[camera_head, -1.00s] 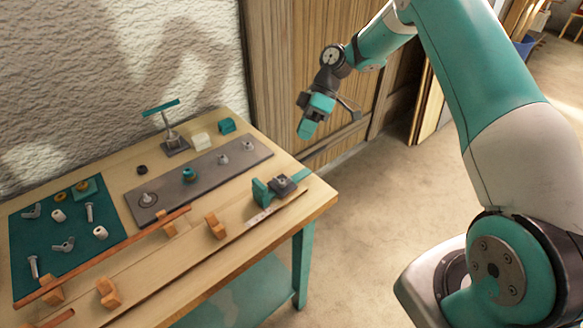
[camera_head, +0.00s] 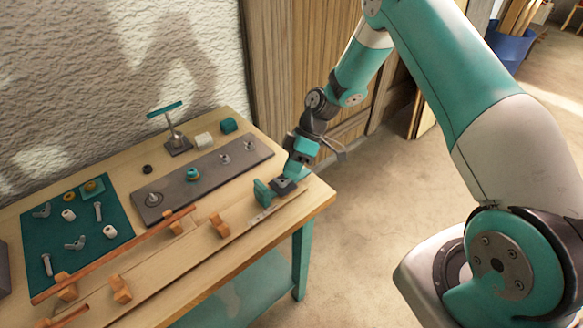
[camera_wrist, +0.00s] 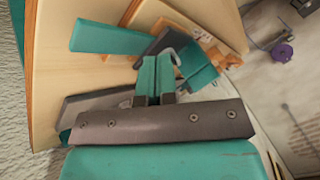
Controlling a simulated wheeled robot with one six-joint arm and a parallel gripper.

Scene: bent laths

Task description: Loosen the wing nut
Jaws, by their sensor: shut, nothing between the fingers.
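A teal and dark clamp-like fixture (camera_head: 264,192) stands at the right front end of the wooden bench. A dark block (camera_head: 283,186) belongs to it, and a wing nut on top of it is too small and covered to make out. My gripper (camera_head: 290,177) points down right over this block; I cannot tell if it touches. In the wrist view its teal fingers (camera_wrist: 157,64) are together and empty. A small grey part (camera_wrist: 173,57) shows just beside the fingertips. Loose wing nuts (camera_head: 75,243) lie on the teal mat (camera_head: 120,214) at the left.
A grey plate (camera_head: 215,172) with several fittings lies behind the clamp. A T-handled stand (camera_head: 177,142) rises at the back. Floor right of the bench is clear.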

